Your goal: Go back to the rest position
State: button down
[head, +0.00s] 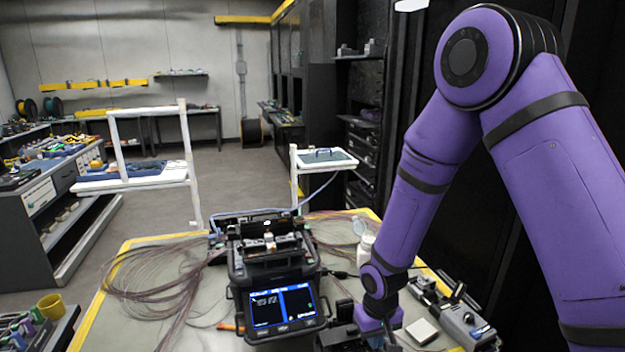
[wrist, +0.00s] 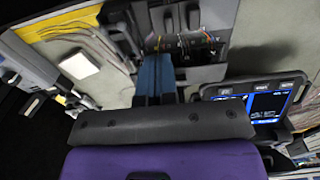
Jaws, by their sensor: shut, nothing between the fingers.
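My gripper (wrist: 154,78) shows in the wrist view beyond the dark bar and purple link of my wrist, with its narrow fingers together and nothing held. In the head view my purple arm reaches down from the right, and its wrist end is low over the table, right of the splicer. The fingertips are not clear there. The black fusion splicer (head: 272,262) stands on the table with its blue screen lit, and its screen also shows at the right of the wrist view (wrist: 268,104). A tray of small tools (wrist: 190,50) lies past the fingers.
The worktable (head: 200,325) has yellow edges. Loose fibre bundles (head: 150,285) lie left of the splicer. A white container (head: 364,245), a pale square block (head: 421,331) and a grey device (head: 468,325) are near my arm. Black cabinets stand behind it at right.

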jog(key=s+d+r+m+t, duration=0.1)
jog(key=d+r, duration=0.4)
jog(key=r, duration=0.7)
jog(key=s+d+r+m+t, duration=0.15)
jog(key=d+r, duration=0.25)
jog(key=r, duration=0.8)
jog(key=s+d+r+t, duration=0.1)
jog(key=s+d+r, duration=0.2)
jog(key=s+r, duration=0.4)
jog(key=s+d+r+t, duration=0.1)
jog(key=s+d+r, duration=0.3)
jog(key=s+r, duration=0.3)
jog(key=s, duration=0.4)
jog(key=shift+s+d+r+m+t, duration=0.15)
jog(key=shift+s+r+m+t, duration=0.1)
jog(key=shift+s+m+t, duration=0.1)
